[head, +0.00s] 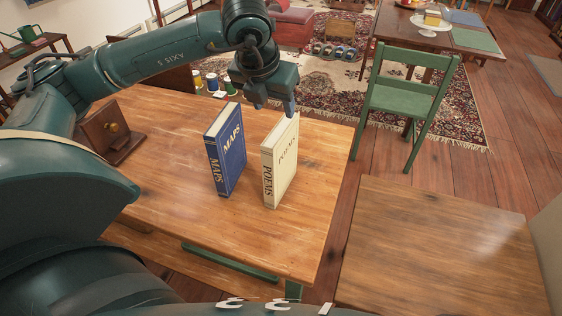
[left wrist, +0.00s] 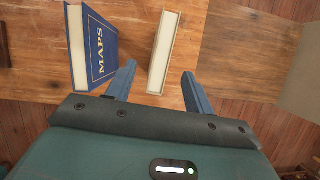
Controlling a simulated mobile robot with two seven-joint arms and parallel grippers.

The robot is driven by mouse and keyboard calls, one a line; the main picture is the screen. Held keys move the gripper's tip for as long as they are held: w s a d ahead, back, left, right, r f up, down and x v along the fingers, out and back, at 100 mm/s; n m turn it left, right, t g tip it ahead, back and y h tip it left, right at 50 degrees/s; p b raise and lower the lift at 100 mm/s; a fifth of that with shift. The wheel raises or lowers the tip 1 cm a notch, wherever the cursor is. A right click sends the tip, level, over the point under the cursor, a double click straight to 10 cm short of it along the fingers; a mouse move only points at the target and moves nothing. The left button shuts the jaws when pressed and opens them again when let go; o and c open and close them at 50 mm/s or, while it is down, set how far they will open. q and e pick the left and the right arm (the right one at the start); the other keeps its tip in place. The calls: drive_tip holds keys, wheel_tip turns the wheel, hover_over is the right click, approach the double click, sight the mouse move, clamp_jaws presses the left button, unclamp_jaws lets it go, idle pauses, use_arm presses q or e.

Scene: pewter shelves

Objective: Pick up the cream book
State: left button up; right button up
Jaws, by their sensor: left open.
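The cream book (head: 282,163), marked POEMS, stands upright on the wooden table (head: 190,215). In the left wrist view the cream book (left wrist: 163,52) shows its top edge, in line with the gap between my fingers. My left gripper (head: 272,106) is open and above the cream book, pointing down. In the left wrist view its two fingers (left wrist: 158,86) are spread with nothing between them touching. A blue book (head: 226,150), marked MAPS, stands upright to the left of the cream one, with a gap between them. My right gripper is not in view.
A wooden bookend-like block (head: 108,133) with a knob stands at the table's left. Several small spools (head: 212,82) stand at the back. A second wooden table (head: 440,245) is at the right, and a green chair (head: 405,95) stands behind. The table right of the cream book is clear.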

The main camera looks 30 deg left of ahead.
sight(280, 127)
use_arm(q)
drive_tip(key=x, duration=0.6)
drive_tip(key=shift+d+f, duration=0.1)
drive_tip(key=shift+f, duration=0.2)
drive_tip(key=p+x, duration=0.1)
drive_tip(key=x, duration=0.4)
drive_tip(key=shift+s+d+f, duration=0.15)
drive_tip(key=shift+f, duration=0.1)
drive_tip(key=shift+f+b, duration=0.25)
drive_tip(key=shift+b, duration=0.15)
clamp_jaws()
idle(0.6)
drive_tip(key=shift+r, duration=0.1)
idle(0.8)
